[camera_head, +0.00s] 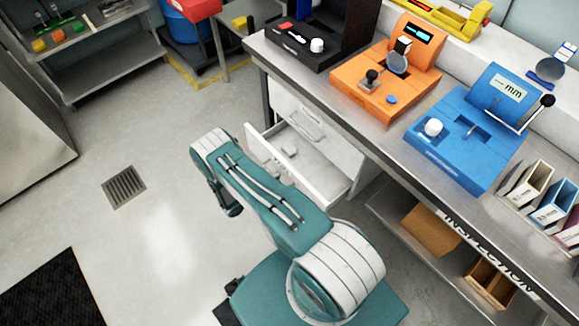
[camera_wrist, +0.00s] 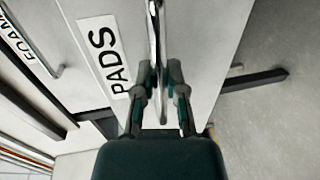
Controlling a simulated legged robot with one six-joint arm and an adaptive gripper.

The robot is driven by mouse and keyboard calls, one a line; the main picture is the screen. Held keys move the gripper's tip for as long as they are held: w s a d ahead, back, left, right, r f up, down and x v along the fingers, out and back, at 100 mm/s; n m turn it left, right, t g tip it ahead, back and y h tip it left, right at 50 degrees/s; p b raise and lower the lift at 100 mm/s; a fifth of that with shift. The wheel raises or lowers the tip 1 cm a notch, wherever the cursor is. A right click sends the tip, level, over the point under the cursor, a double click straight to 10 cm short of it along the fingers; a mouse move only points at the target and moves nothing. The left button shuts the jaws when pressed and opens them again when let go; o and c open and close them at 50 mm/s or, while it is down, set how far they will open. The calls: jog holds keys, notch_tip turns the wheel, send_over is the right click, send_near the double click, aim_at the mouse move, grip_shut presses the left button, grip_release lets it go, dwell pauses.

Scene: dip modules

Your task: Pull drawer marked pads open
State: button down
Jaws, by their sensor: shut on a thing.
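The drawer front marked PADS (camera_wrist: 196,50) fills the middle of the wrist view, its label (camera_wrist: 103,55) to the left of the handle. My gripper (camera_wrist: 161,80) is shut on the shiny bar handle (camera_wrist: 156,28), with one finger on each side of it. In the head view, a white drawer (camera_head: 331,178) stands pulled out under the bench, with a few pale items inside. Its label cannot be read there. My teal and white arm covers part of it, and the gripper's hold on the handle is hidden in that view.
A drawer marked FOAM (camera_wrist: 15,42) with its own handle is beside the PADS front. The steel bench (camera_head: 350,118) above carries an orange device (camera_head: 375,95) and a blue device (camera_head: 465,145). Open floor (camera_head: 170,230) lies to the left, with a drain grate (camera_head: 124,187).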

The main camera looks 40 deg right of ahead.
jog(key=f+v, duration=0.3)
jog(key=v, duration=1.4)
jog(key=shift+a+f, duration=0.3)
jog(key=shift+f, duration=0.1)
jog(key=shift+s, duration=0.1)
jog(key=c, duration=0.7)
grip_release()
jog(key=shift+r, duration=0.1)
jog(key=v, duration=1.2)
jog(key=shift+a, duration=0.1)
jog(key=shift+w, duration=0.2)
